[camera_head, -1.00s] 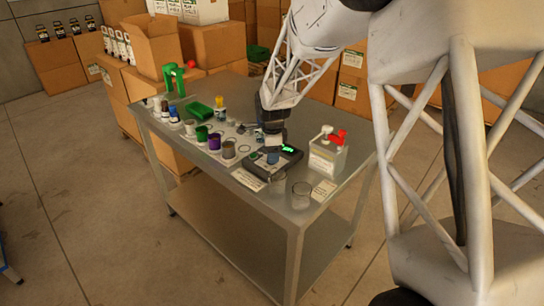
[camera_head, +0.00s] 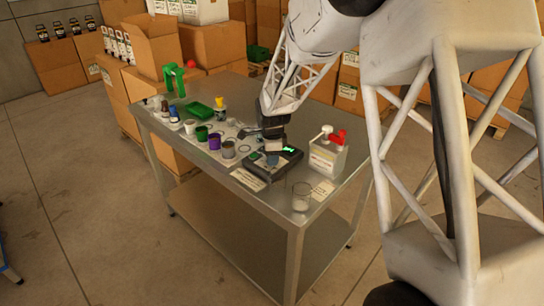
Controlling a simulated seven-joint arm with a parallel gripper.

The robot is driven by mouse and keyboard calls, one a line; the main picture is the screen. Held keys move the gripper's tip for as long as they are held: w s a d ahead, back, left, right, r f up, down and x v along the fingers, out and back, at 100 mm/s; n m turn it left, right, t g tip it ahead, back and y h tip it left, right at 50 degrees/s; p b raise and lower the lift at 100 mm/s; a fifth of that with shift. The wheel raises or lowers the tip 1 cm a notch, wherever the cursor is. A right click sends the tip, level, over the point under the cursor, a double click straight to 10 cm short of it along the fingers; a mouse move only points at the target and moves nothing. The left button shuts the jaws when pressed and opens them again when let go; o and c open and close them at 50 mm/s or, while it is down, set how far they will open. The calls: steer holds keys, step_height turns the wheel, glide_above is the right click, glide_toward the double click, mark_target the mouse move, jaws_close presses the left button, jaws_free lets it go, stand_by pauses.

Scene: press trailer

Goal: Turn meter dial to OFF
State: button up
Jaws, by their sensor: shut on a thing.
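My gripper (camera_head: 274,147) points down over the meter, just above and behind the blue part. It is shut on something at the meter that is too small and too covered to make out. The OFF mark cannot be read from here.
A clear glass (camera_head: 301,196) stands near the table's front corner. Several cups and bottles, a green tray (camera_head: 199,110) and a green stand (camera_head: 174,79) fill the left. Cardboard boxes (camera_head: 213,42) stand behind.

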steer(key=shift+n, duration=0.3)
steer(key=n, duration=1.1)
steer(key=shift+w+y, duration=0.15)
steer(key=shift+y, duration=0.15)
steer(key=n, duration=0.6)
steer(key=shift+n+g, duration=0.3)
steer(key=shift+n, duration=0.1)
steer(key=n, duration=0.5)
steer(key=shift+a+n, duration=0.1)
steer(key=shift+n, duration=0.2)
steer(key=o, duration=0.9)
